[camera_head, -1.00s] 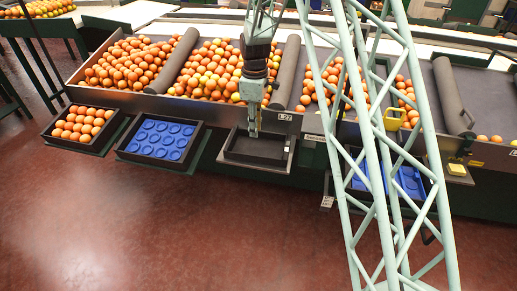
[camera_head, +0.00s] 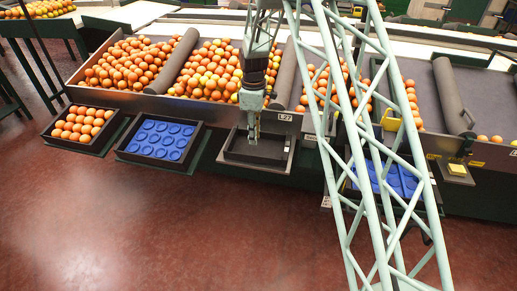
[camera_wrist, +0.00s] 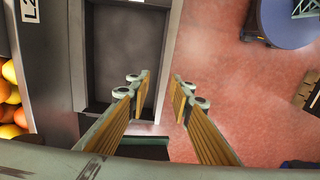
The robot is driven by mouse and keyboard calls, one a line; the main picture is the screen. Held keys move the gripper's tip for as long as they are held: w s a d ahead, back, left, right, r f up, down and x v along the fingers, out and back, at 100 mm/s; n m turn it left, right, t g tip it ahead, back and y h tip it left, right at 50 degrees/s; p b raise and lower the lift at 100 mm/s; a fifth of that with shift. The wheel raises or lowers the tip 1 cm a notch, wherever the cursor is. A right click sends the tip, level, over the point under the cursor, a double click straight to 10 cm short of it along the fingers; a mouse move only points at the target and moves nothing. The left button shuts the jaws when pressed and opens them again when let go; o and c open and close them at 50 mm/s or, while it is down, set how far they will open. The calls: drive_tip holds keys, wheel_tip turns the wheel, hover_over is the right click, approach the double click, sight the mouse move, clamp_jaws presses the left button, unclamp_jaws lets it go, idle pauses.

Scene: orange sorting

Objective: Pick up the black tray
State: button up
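The black tray (camera_head: 250,165) is empty and sits in the front of the sorting line, below a small white label. In the wrist view, the black tray (camera_wrist: 125,50) shows its dark bare floor and its raised rim. My gripper (camera_head: 253,141) points down at the tray. In the wrist view, my gripper (camera_wrist: 162,84) is open, with one finger over the tray's inside and the other over the outer side of its near wall. The wall runs between the fingers. I cannot tell whether they touch it.
To the left stand a tray with blue inserts (camera_head: 158,140) and a tray full of oranges (camera_head: 80,127). More blue inserts (camera_head: 400,178) lie to the right, partly behind my arm. Oranges (camera_head: 213,72) fill the bins behind. The red floor (camera_head: 190,235) in front is clear.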

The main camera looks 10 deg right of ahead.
sight(255, 157)
drive_tip(key=shift+f+b, duration=0.55)
drive_tip(key=shift+f, duration=3.2)
drive_tip(key=shift+f, duration=0.15)
drive_tip(key=shift+f+b, duration=0.75)
drive_tip(key=shift+f, duration=1.7)
clamp_jaws()
